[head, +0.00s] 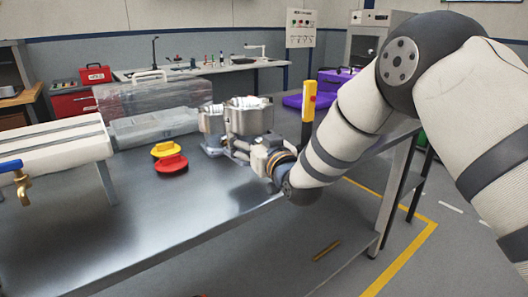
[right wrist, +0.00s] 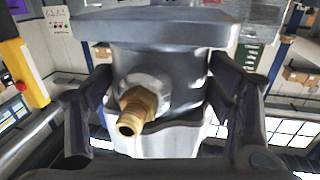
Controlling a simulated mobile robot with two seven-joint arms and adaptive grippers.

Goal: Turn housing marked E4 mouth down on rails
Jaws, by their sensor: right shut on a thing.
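A grey metal housing (head: 249,118) with a wide flanged top is in the grip of my right gripper (head: 240,146) at the table's right part. Its bright open mouth seems to face up in the head view. In the right wrist view the housing (right wrist: 185,65) sits between the two fingers of my right gripper (right wrist: 160,90), with a brass fitting (right wrist: 132,115) sticking out of its side towards the camera. A second metal housing (head: 211,122) stands just left of it. I cannot read any E4 mark or make out the rails. My left gripper is not in view.
Yellow and red round flanged pieces (head: 170,163) lie left of the housings. A yellow post (head: 308,110) stands right. The front tabletop (head: 170,215) is clear.

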